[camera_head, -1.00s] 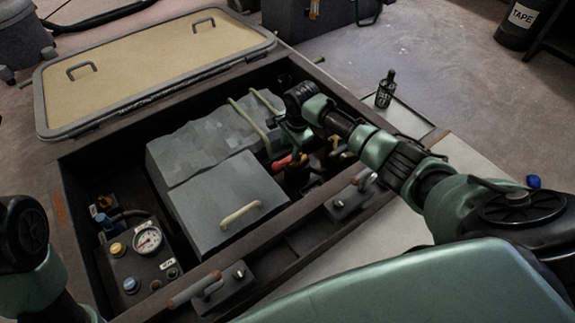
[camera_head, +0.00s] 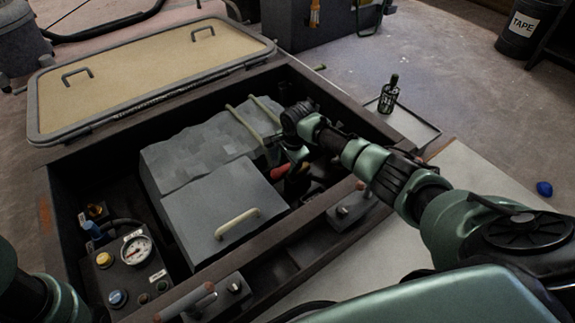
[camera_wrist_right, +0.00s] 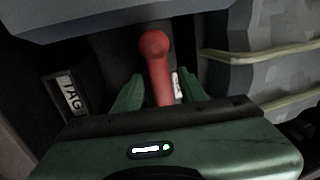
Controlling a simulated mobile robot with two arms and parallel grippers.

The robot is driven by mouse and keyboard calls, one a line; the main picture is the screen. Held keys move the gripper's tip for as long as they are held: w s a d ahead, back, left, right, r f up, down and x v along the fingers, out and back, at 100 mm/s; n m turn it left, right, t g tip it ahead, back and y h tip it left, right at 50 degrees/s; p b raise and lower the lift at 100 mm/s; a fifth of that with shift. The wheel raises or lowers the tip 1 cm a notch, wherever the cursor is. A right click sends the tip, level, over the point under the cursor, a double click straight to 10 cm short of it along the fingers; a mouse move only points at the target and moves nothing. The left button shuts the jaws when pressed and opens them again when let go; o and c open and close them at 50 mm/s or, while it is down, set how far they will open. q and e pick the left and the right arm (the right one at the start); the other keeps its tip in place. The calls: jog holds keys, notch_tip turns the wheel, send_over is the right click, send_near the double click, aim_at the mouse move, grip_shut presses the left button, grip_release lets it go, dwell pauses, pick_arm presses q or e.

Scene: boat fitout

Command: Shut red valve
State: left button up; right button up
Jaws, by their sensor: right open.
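The red valve handle (camera_head: 281,172) shows in part in the head view, inside the open hatch to the right of the grey engine cover. In the right wrist view the red handle (camera_wrist_right: 155,62) has a rounded end and stands between my two green fingers. My right gripper (camera_head: 297,156) reaches down into the hatch over it. In the right wrist view the right gripper (camera_wrist_right: 160,88) is open, with a finger on each side of the handle; I cannot tell whether either touches it. The valve body is hidden. My left gripper is out of view; only arm parts show.
The grey engine cover (camera_head: 208,212) with a pale handle fills the hatch middle. A pressure gauge (camera_head: 136,250) sits at left. The hatch lid (camera_head: 150,66) lies open behind. A dark bottle (camera_head: 388,95) stands on a tray at right. Hatch rims surround my right arm.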

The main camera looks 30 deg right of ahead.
grip_shut()
dwell(1.3)
